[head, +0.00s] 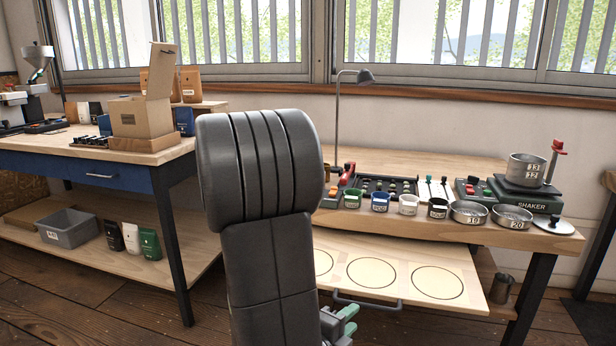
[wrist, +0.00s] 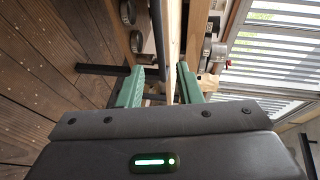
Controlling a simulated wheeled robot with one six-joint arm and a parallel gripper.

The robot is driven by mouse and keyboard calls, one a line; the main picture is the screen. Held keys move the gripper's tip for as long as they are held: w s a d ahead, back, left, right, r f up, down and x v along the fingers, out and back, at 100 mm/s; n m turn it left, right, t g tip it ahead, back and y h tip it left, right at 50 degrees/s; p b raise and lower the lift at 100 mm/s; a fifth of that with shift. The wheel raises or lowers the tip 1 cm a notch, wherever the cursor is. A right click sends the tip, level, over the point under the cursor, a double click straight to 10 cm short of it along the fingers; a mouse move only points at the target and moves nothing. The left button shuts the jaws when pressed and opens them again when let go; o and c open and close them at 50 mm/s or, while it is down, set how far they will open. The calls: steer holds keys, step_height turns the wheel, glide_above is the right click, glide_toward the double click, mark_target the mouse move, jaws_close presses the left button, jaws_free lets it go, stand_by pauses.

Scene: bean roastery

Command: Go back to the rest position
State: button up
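My gripper (wrist: 160,82) shows in the wrist view with its two green fingers apart and nothing seen held between them. In the head view my dark arm stands large in the middle, and part of my gripper (head: 346,318) shows low, just right of the arm, in front of the pulled-out drawer board (head: 400,254). A drawer handle (head: 367,302) lies close to the fingers in that view; whether they touch it I cannot tell. In the wrist view a dark bar (wrist: 162,45) runs up beyond the fingers.
The right bench (head: 470,160) carries cups, tins, a shaker (head: 520,195) and a lamp (head: 338,125). The drawer board sticks out below its front edge. A left bench (head: 60,155) holds an open cardboard box (head: 140,115). A grey bin (head: 68,228) stands on its shelf.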

mark_target(364, 304)
steer(key=v, duration=0.6)
steer(key=x, duration=1.5)
steer(key=shift+w+a+r, duration=0.1)
steer(key=shift+w+r, duration=0.15)
steer(key=shift+w, duration=0.05)
steer(key=shift+w+f, duration=0.1)
steer(key=shift+w, duration=0.5)
